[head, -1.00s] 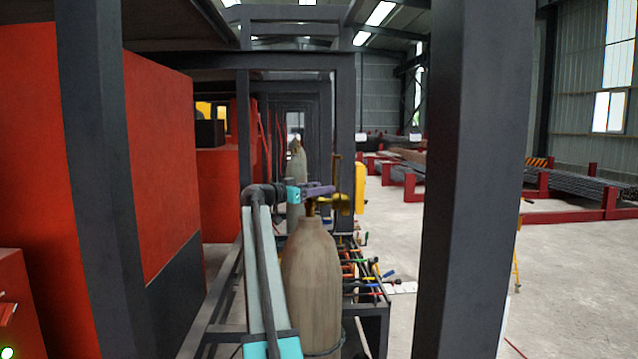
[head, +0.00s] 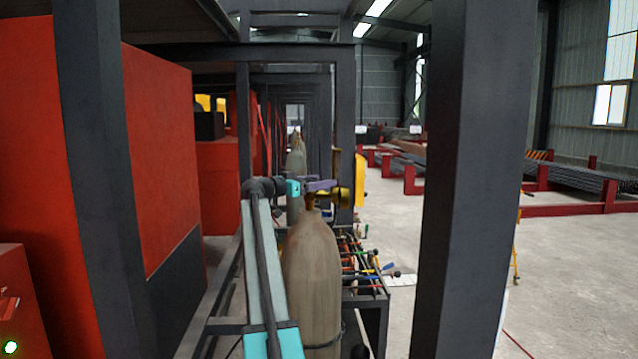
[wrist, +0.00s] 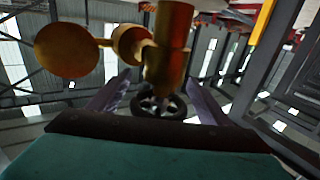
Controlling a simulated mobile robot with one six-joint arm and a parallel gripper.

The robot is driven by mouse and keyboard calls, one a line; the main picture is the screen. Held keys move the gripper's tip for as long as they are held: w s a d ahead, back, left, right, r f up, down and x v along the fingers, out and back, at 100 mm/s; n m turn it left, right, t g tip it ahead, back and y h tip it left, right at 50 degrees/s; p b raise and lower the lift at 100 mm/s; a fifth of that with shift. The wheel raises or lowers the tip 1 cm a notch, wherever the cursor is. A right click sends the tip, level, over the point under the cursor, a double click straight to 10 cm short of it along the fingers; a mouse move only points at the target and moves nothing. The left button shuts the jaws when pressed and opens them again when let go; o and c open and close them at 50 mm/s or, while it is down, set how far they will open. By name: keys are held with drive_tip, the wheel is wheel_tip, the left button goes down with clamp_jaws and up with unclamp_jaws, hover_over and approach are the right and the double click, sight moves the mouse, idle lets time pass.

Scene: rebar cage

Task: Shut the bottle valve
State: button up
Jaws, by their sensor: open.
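A grey-brown gas bottle (head: 312,275) stands upright in the middle of the head view. Brass valve fittings (head: 344,196) show at its top, partly hidden by my gripper. In the wrist view the brass valve body (wrist: 168,55) hangs in from the top, with a round brass gauge-like part (wrist: 67,50) at left. A dark spoked handwheel (wrist: 158,106) shows below the valve body, between my purple fingers. My gripper (wrist: 157,97) is open, one finger on each side of the wheel; I cannot tell whether they touch it. My gripper (head: 319,186) also shows at the bottle top.
A dark steel post (head: 470,180) stands close at right, another (head: 105,190) at left. A red cabinet (head: 160,160) fills the left side. A rack of coloured-handled tools (head: 360,268) sits behind the bottle. Open floor (head: 570,270) lies to the right.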

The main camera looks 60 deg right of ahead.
drive_tip(key=shift+b+v, duration=0.5)
drive_tip(key=shift+v, duration=0.35)
drive_tip(key=b+v, duration=0.4)
drive_tip(key=v, duration=0.8)
drive_tip(key=shift+b, duration=0.35)
drive_tip(key=shift+a, duration=0.1)
